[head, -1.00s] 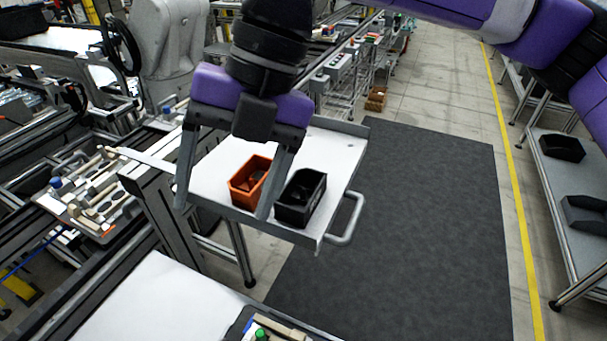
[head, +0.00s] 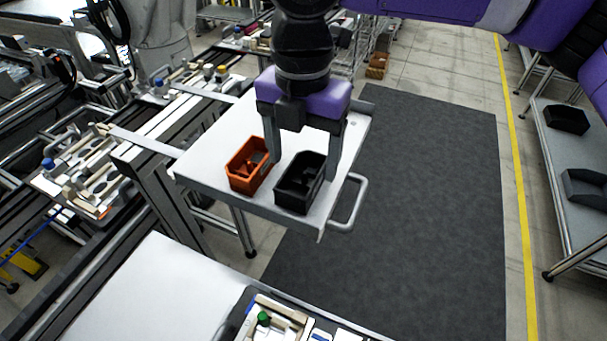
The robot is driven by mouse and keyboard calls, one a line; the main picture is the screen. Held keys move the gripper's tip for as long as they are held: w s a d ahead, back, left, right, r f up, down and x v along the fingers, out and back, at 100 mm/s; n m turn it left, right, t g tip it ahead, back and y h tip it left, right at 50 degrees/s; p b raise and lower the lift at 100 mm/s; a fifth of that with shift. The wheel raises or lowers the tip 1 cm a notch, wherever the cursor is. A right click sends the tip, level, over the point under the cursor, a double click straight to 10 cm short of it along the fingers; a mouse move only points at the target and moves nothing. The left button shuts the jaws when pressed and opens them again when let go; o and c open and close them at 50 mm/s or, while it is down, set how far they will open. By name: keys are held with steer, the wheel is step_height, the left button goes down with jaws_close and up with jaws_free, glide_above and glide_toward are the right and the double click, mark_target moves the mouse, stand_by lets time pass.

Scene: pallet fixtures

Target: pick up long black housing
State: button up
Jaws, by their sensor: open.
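A black bin (head: 291,201) stands on the white shelf of a small cart. Dark parts lie in it, but I cannot make out which one is the long black housing. An orange bin (head: 240,184) stands just left of it, with dark parts inside that are also hard to tell apart. My gripper (head: 304,168) is open and points down over the black bin. Its fingers are spread to the left and right of the bin's far part, and no held object shows between them. I cannot tell how high the fingertips are above the bin.
The cart's white shelf (head: 215,155) is otherwise mostly clear, with a metal handle (head: 350,205) at its right. A tray of fixtures (head: 85,180) lies left, and another (head: 275,318) at the bottom. A rack at right holds black bins (head: 566,119). A dark mat (head: 410,220) covers the floor.

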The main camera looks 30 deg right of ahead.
mark_target(303, 178)
steer(key=shift+s+f+p, duration=0.15)
steer(key=shift+f+p, duration=0.15)
steer(key=shift+f, duration=1.35)
steer(key=c, duration=1.6)
steer(key=shift+r, duration=0.1)
